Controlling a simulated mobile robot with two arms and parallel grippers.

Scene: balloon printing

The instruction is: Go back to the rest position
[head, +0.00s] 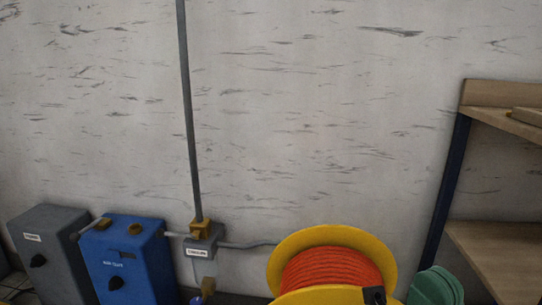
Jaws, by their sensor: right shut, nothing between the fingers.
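At the bottom edge of the head view, a small dark part that looks like the tip of my right gripper (375,296) shows in front of the yellow reel's rim. Only a little of it is in the picture; it appears shut, with nothing seen held in it. Whether it touches the reel cannot be told. My left gripper is not in view.
A yellow reel (334,234) with orange hose (335,268) stands at bottom centre-right, beside a green coil (435,287). Blue (135,260) and grey (50,250) boxes stand at lower left. A vertical pipe (188,110) runs up the wall. A wooden shelf (500,260) is at right.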

